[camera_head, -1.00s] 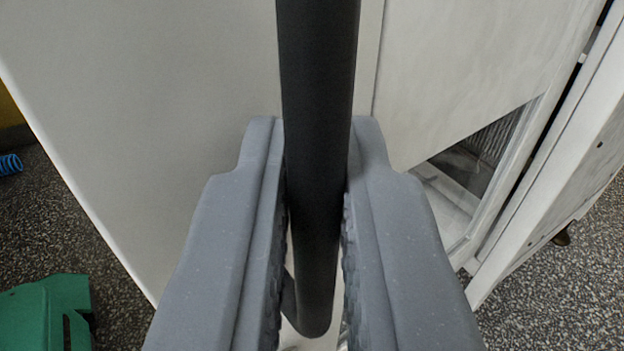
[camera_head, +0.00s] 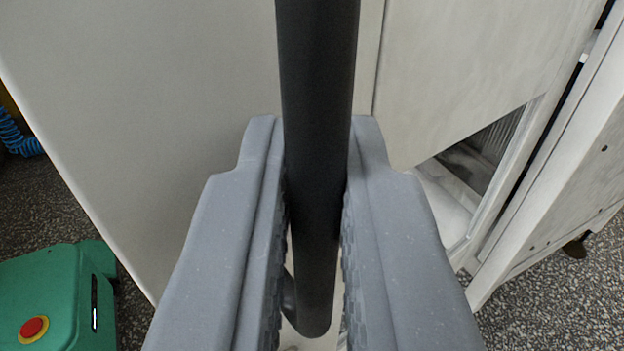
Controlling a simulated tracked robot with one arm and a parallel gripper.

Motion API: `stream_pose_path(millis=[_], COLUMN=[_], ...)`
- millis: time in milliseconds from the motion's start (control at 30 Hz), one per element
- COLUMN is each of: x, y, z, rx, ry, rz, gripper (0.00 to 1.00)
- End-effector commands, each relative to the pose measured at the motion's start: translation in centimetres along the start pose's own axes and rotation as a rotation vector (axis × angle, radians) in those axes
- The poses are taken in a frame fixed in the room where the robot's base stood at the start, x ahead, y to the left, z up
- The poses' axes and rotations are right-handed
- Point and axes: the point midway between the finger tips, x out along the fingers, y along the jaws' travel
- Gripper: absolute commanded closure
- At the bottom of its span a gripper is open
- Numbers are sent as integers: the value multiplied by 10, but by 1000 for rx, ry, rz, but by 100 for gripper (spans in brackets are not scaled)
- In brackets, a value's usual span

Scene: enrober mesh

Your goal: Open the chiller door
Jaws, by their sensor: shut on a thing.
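My gripper (camera_head: 315,225) is shut on the dark, upright bar handle (camera_head: 317,90) of the chiller door. A finger lies on each side of the bar, and its rounded lower end shows between them. The pale chiller door (camera_head: 150,110) spans the left and middle of the view behind the handle. To the right, the chiller's opening (camera_head: 480,150) shows a ribbed grey interior, so the door stands away from the frame. My fingers hide part of the door's lower area.
A green part with a red button on yellow (camera_head: 60,300) is at the lower left. A blue coiled hose (camera_head: 18,135) lies at the left edge. The white cabinet side (camera_head: 565,180) stands at right. Speckled floor (camera_head: 555,300) is bare at the lower right.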

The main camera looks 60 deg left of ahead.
Motion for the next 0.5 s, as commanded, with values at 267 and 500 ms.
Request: stream_pose_path(millis=[267, 500], x=[2, 2], y=[1, 0], z=[-1, 0], rx=[-1, 0], ry=[1, 1], rz=[-3, -3], gripper=[84, 75])
